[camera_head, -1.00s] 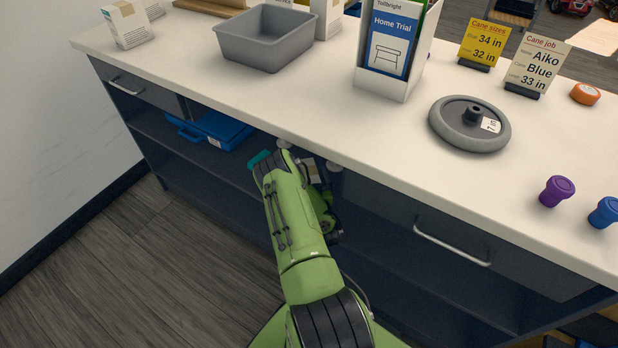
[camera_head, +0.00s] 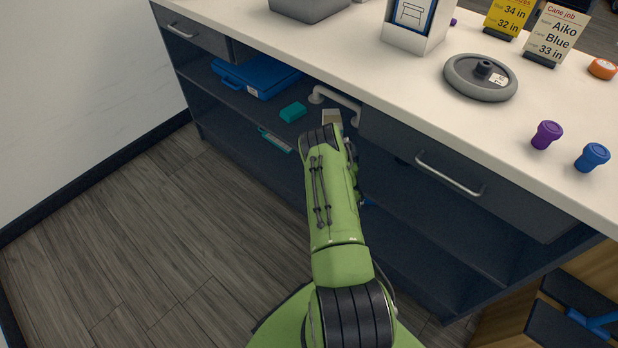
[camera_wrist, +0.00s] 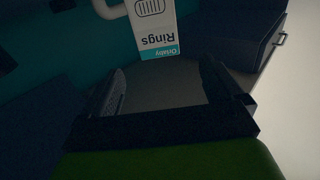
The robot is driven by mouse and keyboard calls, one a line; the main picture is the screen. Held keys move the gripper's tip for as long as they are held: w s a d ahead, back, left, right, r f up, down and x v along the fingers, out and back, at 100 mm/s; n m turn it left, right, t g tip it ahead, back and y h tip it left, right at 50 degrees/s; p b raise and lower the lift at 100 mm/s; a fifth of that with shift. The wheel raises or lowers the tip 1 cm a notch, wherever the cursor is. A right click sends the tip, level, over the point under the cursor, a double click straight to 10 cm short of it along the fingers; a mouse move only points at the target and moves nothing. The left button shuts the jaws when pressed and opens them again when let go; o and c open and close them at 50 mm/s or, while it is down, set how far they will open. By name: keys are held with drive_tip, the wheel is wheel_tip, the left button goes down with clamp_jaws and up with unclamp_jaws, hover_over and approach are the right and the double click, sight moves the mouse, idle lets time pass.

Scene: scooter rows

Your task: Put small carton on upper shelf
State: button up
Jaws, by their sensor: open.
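The small carton (camera_head: 332,117) shows in the head view just beyond the end of my arm, at the upper shelf (camera_head: 262,107) under the counter. Its lower part is hidden by my arm. In the wrist view the carton (camera_wrist: 158,28) is white with a teal band and upside-down "Rings" print. My gripper (camera_wrist: 165,78) is open, with a finger on each side of the view and nothing between them. The carton stands ahead of the fingertips, seemingly apart from them. I cannot tell exactly how its base rests.
A closed drawer (camera_head: 460,172) is to the right. The counter (camera_head: 400,92) overhangs. Open floor lies at left.

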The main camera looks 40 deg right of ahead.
drive_tip(key=w+a+r+g+y, duration=0.1)
drive_tip(key=w+a+r+y, duration=0.2)
drive_tip(key=r, duration=0.4)
drive_tip(key=w+a+r+n, duration=0.1)
drive_tip(key=w+a+r, duration=0.3)
drive_tip(key=a+r, duration=0.15)
drive_tip(key=w+a+r+g+y, duration=0.1)
drive_tip(key=w+a+r+y, duration=0.15)
drive_tip(key=r, duration=0.45)
drive_tip(key=s+a+r+n+g+y, duration=0.1)
drive_tip(key=s+a+r+n+y, duration=0.15)
drive_tip(key=a+r, duration=0.7)
drive_tip(key=s+a+r+n+g+y, duration=0.2)
drive_tip(key=s+a+r+g, duration=0.15)
drive_tip(key=s+a, duration=1.15)
drive_tip(key=s+a+f+n+g+y, duration=0.1)
drive_tip(key=s+a+n+g, duration=0.1)
drive_tip(key=s, duration=1.2)
drive_tip(key=shift+s+a+f, duration=0.15)
drive_tip(key=shift+s+a, duration=0.1)
drive_tip(key=shift+a, duration=0.45)
